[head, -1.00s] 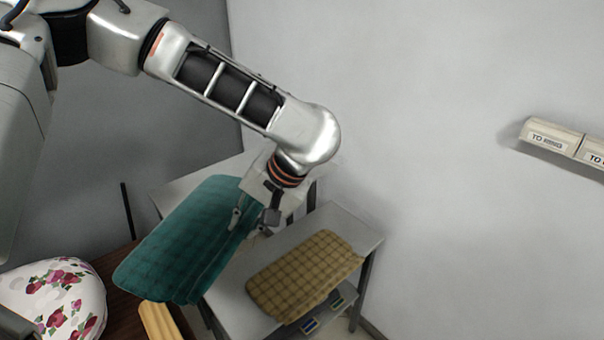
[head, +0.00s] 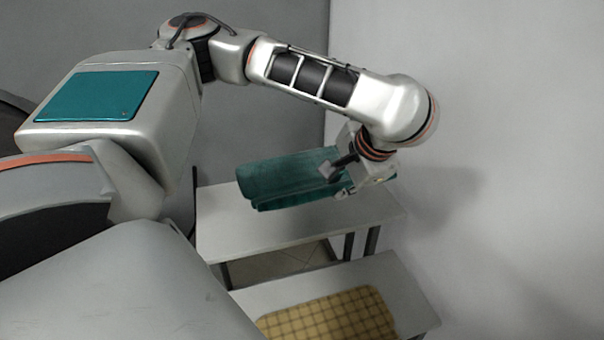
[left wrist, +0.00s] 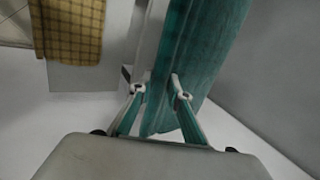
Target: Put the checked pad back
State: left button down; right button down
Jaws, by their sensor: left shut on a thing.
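My left gripper (head: 345,178) is shut on one edge of a teal pad (head: 285,175) with a faint check. The pad is bent lengthwise and held level over a grey table (head: 225,235); I cannot tell whether it touches the top. In the left wrist view the teal pad (left wrist: 200,45) passes between the fingers of my left gripper (left wrist: 162,92). A yellow pad (head: 330,318) with clear dark checks lies flat on a nearer table; it also shows in the left wrist view (left wrist: 68,30). My right gripper is out of view.
The nearer grey table (head: 405,300) stands in front of the back table, with a gap of tiled floor (head: 275,262) between their tops. A pale wall (head: 500,140) rises close on the right. The left part of the back table is bare.

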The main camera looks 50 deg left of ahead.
aim_at(311, 174)
pick_arm(q)
jog(key=shift+m, duration=0.4)
jog(key=a, duration=0.2)
jog(key=a+r, duration=0.2)
jog(key=a, duration=0.1)
jog(key=shift+s+a, duration=0.1)
jog(key=shift+a, duration=0.25)
jog(key=shift+a+r, duration=0.15)
jog(key=shift+a, duration=0.15)
jog(key=shift+a+f, duration=0.1)
jog(key=shift+f, duration=0.1)
notch_tip(311, 174, down, 19)
jog(key=shift+f, duration=0.2)
jog(key=c, duration=1.9)
grip_release()
jog(key=v, duration=1.2)
jog(key=shift+s, duration=0.1)
